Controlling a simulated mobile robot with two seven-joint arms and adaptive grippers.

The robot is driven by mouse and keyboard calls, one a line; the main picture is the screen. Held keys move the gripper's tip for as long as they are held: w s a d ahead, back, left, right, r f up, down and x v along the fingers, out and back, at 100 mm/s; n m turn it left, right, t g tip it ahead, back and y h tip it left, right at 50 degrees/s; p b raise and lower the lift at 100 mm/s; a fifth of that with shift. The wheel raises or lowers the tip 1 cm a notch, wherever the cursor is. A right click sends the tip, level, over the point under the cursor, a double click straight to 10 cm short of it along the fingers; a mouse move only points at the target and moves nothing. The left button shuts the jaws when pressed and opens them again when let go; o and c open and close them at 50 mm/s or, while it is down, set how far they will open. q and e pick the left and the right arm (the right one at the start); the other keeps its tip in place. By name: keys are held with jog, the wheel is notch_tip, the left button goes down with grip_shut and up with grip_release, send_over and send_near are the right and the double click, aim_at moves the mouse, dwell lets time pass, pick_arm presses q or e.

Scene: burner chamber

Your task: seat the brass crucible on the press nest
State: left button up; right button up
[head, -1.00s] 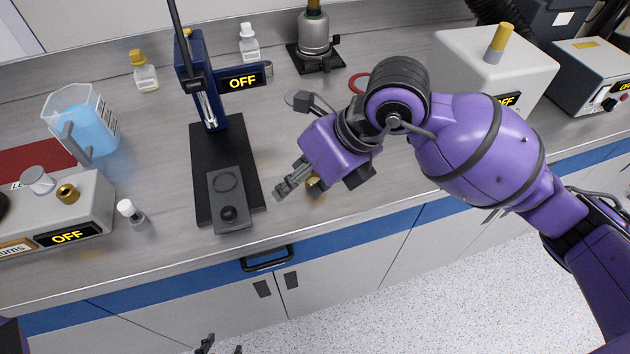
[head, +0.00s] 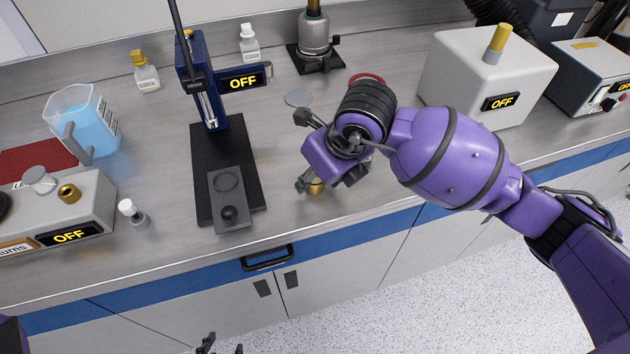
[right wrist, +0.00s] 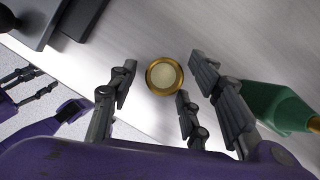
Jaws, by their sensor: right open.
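The brass crucible (head: 316,188), a small gold-rimmed cup with a pale inside, stands on the bench, partly hidden by my right gripper (head: 310,183) in the head view. In the right wrist view the crucible (right wrist: 164,76) lies between the spread fingertips of my right gripper (right wrist: 158,88), with no visible contact. That gripper is open and empty. The press (head: 206,100) has a blue column and dark base. Its grey plate carries a round nest (head: 226,182), which is bare, and a black knob nearer the front. My left gripper (head: 222,347) shows only its parted fingertips, below the bench edge.
A small white-capped bottle (head: 133,213) stands left of the press. A grey box with a brass ring (head: 69,193) and a beaker of blue liquid (head: 82,120) are farther left. A grey disc (head: 298,98) and red ring (head: 367,79) lie behind my right gripper.

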grip_shut()
jog(key=shift+r, duration=0.15)
